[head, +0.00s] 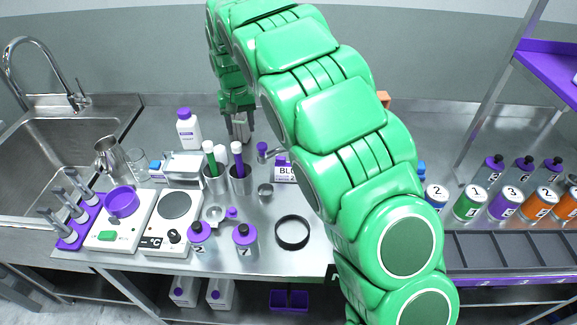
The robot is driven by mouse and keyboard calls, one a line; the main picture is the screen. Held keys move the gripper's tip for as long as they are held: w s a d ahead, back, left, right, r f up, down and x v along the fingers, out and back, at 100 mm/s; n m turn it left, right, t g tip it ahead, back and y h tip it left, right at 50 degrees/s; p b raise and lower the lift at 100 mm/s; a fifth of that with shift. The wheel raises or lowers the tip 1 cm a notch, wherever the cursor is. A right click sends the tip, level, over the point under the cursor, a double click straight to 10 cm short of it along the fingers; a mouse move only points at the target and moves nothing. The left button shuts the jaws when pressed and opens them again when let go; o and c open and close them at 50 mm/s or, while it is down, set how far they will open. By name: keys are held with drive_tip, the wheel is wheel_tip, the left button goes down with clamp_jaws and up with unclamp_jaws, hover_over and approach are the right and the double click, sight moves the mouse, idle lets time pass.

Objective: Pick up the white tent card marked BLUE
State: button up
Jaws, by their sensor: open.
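The white tent card marked BLUE (286,174) stands on the metal worktop near the middle of the head view. Only its left part shows, with the letters "BLU"; my green arm hides the rest. My gripper (241,130) is at the end of the arm, farther back and to the left of the card, above the back of the worktop. It is small in the view, open, with nothing seen between its fingers, and apart from the card.
Cups with green and purple-handled tools (240,180) stand left of the card. A small metal cup (265,190) and a black ring (292,232) are in front. A hotplate (172,215), white bottle (187,130) and sink (60,150) are left. Numbered cans (470,203) stand right.

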sight(281, 157)
drive_tip(key=s+d+n, duration=0.1)
drive_tip(key=d+n, duration=0.2)
drive_tip(key=n, duration=0.1)
drive_tip(key=s+d+n, duration=0.1)
drive_tip(key=d+n, duration=0.3)
drive_tip(key=n, duration=0.1)
drive_tip(key=s+d+f+n, duration=0.1)
drive_tip(key=d+n, duration=0.3)
drive_tip(key=shift+s, duration=0.4)
drive_tip(key=shift+s+d+n, duration=0.2)
drive_tip(key=shift+d+n, duration=0.15)
drive_tip(key=shift+n, duration=0.55)
drive_tip(key=shift+d+f, duration=0.1)
drive_tip(key=shift+f, duration=0.2)
drive_tip(key=shift+s+f, duration=0.1)
drive_tip(key=shift+f, duration=3.55)
clamp_jaws()
